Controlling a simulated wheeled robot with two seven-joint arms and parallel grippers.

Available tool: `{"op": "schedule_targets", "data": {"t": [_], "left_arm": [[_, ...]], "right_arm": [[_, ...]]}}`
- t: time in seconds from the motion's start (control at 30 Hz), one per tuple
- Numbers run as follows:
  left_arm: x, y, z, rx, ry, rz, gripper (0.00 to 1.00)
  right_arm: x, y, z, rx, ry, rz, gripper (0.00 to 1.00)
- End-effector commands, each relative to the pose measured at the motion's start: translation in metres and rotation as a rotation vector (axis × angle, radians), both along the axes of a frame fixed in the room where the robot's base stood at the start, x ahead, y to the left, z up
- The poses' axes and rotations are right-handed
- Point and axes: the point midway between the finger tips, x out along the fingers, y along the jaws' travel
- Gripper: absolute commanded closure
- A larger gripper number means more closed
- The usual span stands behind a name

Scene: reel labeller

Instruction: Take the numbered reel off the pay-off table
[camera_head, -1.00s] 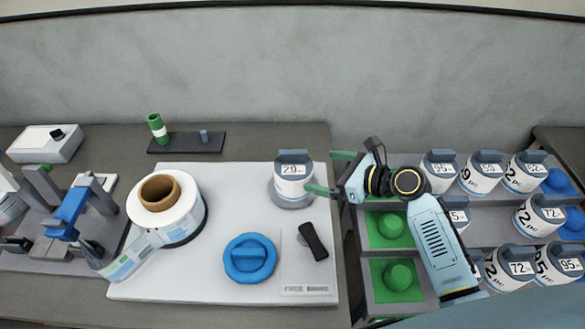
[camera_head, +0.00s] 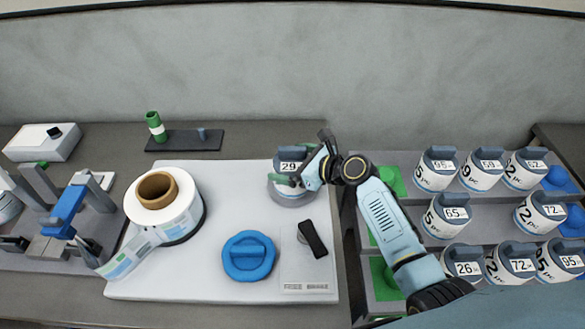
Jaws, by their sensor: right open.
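The numbered reel (camera_head: 290,167), a white and grey reel marked 29, stands upright on a round grey base on the white pay-off table (camera_head: 220,284). My right gripper (camera_head: 294,179) is at the reel, its green fingers reaching in from the right. The fingers are open and overlap the front and right of the reel; I cannot tell whether they touch it. The lower part of the reel is partly hidden by the gripper. My left gripper is not in view.
A large white roll (camera_head: 164,205) with a brown core sits on the table's left. A blue knob (camera_head: 249,257) and a black lever (camera_head: 312,239) stand in front of the reel. A rack at right holds several numbered reels (camera_head: 444,215); green slots (camera_head: 396,181) lie under my arm.

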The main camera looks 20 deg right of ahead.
Motion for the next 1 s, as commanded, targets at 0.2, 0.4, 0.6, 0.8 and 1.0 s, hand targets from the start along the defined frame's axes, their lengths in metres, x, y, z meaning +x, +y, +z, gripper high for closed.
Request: {"op": "schedule_targets", "data": {"t": [0.2,0.4,0.6,0.8,1.0], "left_arm": [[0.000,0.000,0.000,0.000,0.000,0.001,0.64],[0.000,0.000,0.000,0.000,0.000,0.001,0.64],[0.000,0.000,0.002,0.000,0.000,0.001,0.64],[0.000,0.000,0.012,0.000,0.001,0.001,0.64],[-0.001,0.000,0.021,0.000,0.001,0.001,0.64]], "right_arm": [[0.000,0.000,0.000,0.000,0.000,0.000,0.18],[0.000,0.000,0.001,0.001,-0.001,0.000,0.35],[0.000,0.000,0.005,0.001,-0.002,0.000,0.35],[0.000,0.000,0.039,0.002,-0.006,0.001,0.35],[0.000,0.000,0.078,0.002,-0.005,0.001,0.35]]}}
